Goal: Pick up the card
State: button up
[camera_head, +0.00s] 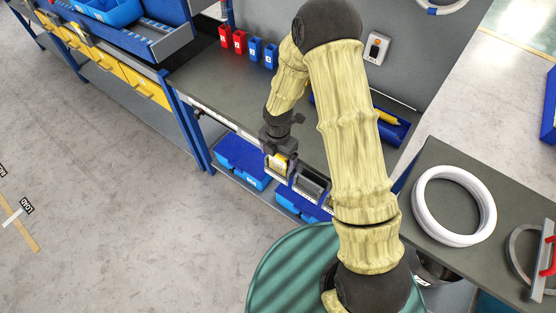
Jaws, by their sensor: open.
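My gripper (279,165) hangs at the front edge of the workbench (205,80), its fingers pointing down. It is open. A small yellow patch shows beside the fingers; I cannot tell whether it is part of the gripper or something behind it. I cannot make out a card with certainty. My arm hides part of the bench top.
Red bins (239,42) and blue bins (255,50) stand at the bench's back. A white ring (453,232) lies on the right table (432,155). Blue boxes (240,160) sit below the bench. Floor at left is mostly clear.

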jog(key=shift+c, duration=0.4)
jog(key=shift+w, duration=0.1)
jog(key=c, duration=1)
jog(key=shift+o, duration=0.2)
notch_tip(320, 180, up, 10)
